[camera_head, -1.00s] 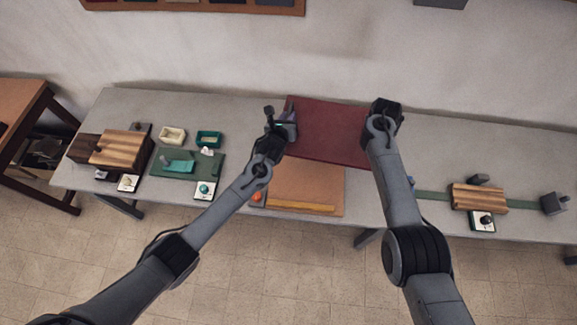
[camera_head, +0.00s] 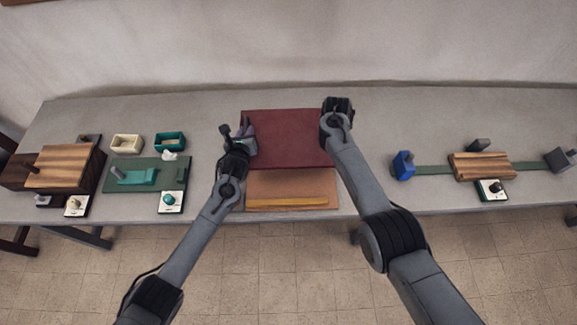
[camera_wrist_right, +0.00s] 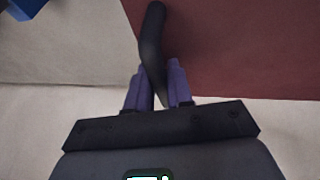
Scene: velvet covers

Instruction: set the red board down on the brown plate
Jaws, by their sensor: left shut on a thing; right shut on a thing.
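The red board (camera_head: 288,142) is a wide, dark red sheet, held between my two grippers over the far part of the brown plate (camera_head: 290,186). The plate's near part shows below the board, and its far part is hidden. My left gripper (camera_head: 246,136) is shut at the board's left edge; what it grips is small and partly hidden. My right gripper (camera_head: 336,108) is at the board's right edge. In the right wrist view its purple fingers (camera_wrist_right: 158,88) are shut on a dark handle (camera_wrist_right: 152,45) beside the red board (camera_wrist_right: 235,45). I cannot tell whether the board touches the plate.
A yellow strip (camera_head: 287,202) lies along the plate's near edge. To the left are a green mat (camera_head: 146,182), a cream tray (camera_head: 127,144), a teal tray (camera_head: 170,142) and a striped wooden block (camera_head: 65,165). To the right are a blue block (camera_head: 403,165) and another striped block (camera_head: 482,166).

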